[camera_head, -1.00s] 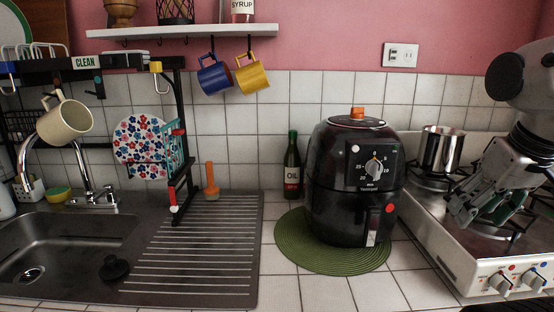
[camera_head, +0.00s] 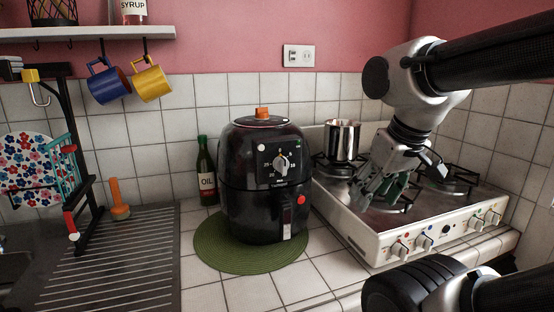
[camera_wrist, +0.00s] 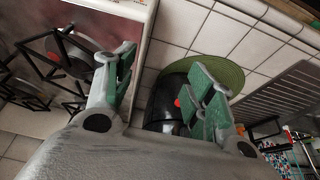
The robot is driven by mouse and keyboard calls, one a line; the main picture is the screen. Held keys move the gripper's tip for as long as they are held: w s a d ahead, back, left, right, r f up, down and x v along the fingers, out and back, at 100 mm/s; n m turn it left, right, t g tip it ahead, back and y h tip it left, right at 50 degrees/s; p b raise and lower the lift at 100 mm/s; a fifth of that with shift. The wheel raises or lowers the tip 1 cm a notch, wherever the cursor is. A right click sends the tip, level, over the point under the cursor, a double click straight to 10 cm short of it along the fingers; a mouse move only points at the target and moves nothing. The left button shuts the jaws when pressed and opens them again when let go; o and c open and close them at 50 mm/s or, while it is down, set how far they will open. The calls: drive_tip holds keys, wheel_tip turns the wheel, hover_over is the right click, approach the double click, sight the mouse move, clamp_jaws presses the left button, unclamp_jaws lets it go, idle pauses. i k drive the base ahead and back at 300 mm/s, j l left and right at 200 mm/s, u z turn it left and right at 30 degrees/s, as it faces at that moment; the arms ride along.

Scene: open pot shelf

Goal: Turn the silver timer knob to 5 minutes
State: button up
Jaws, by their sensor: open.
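The silver timer knob (camera_head: 281,165) sits on the upper front of a black air fryer (camera_head: 262,212), inside a ring of white dial marks. Its pointer looks close to upright, but the exact setting is too small to read. My gripper (camera_head: 372,192) is over the stove, to the right of the air fryer and apart from it, with its fingers pointing down. In the wrist view my gripper (camera_wrist: 160,85) has its green-padded fingers spread with nothing between them. The air fryer (camera_wrist: 165,105) shows there partly behind the right finger; the knob cannot be made out in that view.
The air fryer stands on a round green mat (camera_head: 213,248). A white stove (camera_head: 375,243) with black grates and a steel pot (camera_head: 342,140) is to the right. An oil bottle (camera_head: 206,172) stands left of the fryer. Tiled counter in front is clear.

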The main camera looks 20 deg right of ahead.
sight(280, 164)
drive_tip(key=k+z, duration=0.15)
drive_tip(key=z, duration=0.2)
drive_tip(key=k+l+z, duration=0.1)
drive_tip(key=z, duration=0.25)
drive_tip(key=k+l+z, duration=0.1)
drive_tip(key=k+z, duration=0.25)
drive_tip(key=i, duration=0.1)
